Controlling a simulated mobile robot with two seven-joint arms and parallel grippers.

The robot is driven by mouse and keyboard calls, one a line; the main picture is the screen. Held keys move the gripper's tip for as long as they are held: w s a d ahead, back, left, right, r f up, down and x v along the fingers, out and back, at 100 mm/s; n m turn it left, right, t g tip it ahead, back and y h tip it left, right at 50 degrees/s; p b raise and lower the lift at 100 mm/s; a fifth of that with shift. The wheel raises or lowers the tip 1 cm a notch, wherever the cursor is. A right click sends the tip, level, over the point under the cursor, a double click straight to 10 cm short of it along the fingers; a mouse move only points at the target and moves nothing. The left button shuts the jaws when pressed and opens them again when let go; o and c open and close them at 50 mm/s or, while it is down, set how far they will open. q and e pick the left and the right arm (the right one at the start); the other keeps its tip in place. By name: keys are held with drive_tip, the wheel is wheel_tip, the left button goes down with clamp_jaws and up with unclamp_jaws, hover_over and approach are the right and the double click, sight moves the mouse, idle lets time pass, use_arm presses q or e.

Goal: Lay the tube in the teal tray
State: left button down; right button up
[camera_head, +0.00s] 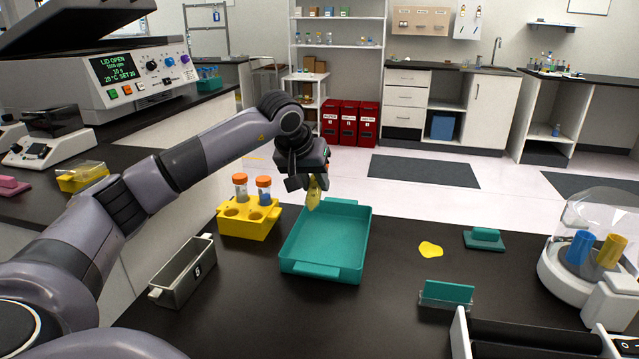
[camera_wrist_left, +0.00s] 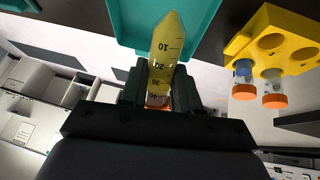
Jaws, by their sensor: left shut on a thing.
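My left gripper (camera_head: 309,180) is shut on a tube (camera_head: 314,194) with a conical tip and yellow contents. The gripper and tube are above the far edge of the teal tray (camera_head: 300,267), which is empty on the dark bench. In the left wrist view the tube (camera_wrist_left: 164,60) sits between the fingers (camera_wrist_left: 160,88), its graduations showing and its orange cap partly hidden behind the gripper. The teal tray (camera_wrist_left: 125,22) shows beyond the tube tip there. My right gripper is not in view.
A yellow rack (camera_head: 248,225) with two orange-capped tubes stands left of the tray. A grey bin (camera_head: 183,272) is at front left. A yellow patch (camera_head: 430,249), teal blocks and a domed centrifuge (camera_head: 590,270) lie to the right. The bench just right of the tray is clear.

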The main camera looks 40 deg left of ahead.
use_arm(q)
drive_tip(key=shift+a+f, duration=0.1)
drive_tip(key=shift+a, duration=0.35)
drive_tip(key=shift+f+m, duration=0.15)
drive_tip(key=shift+m, duration=0.15)
drive_tip(key=shift+f+b, duration=0.55)
drive_tip(key=shift+b, duration=0.2)
drive_tip(key=b, duration=0.6)
hover_over(311, 243)
wheel_tip(311, 243, down, 7)
drive_tip(key=shift+f, duration=0.6)
drive_tip(key=c, duration=0.9)
unclamp_jaws()
drive_tip(key=shift+o, duration=0.8)
